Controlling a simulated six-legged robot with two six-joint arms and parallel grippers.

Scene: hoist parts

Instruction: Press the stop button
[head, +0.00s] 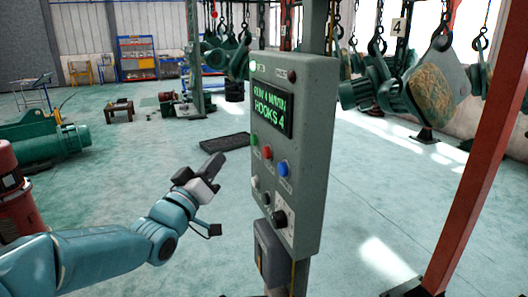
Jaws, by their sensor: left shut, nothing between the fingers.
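A grey-green control box (305,165) stands on a post right of centre. Its front has a row of three buttons below the screen: green (254,140), red (267,152) and blue (282,168). Their labels are too small to read, so the word stop cannot be made out; the red one is the middle button. My left gripper (214,168) is shut and empty. It is left of the box, a little lower than the red button in the picture, and apart from the panel. My right gripper is out of view.
The lit screen (271,113) shows green text, including "HOOKS 4". A black knob (280,219) sits low on the panel. Green hoists (365,90) hang on chains behind the box. A red post (472,170) stands at right. Floor left of the box is mostly clear.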

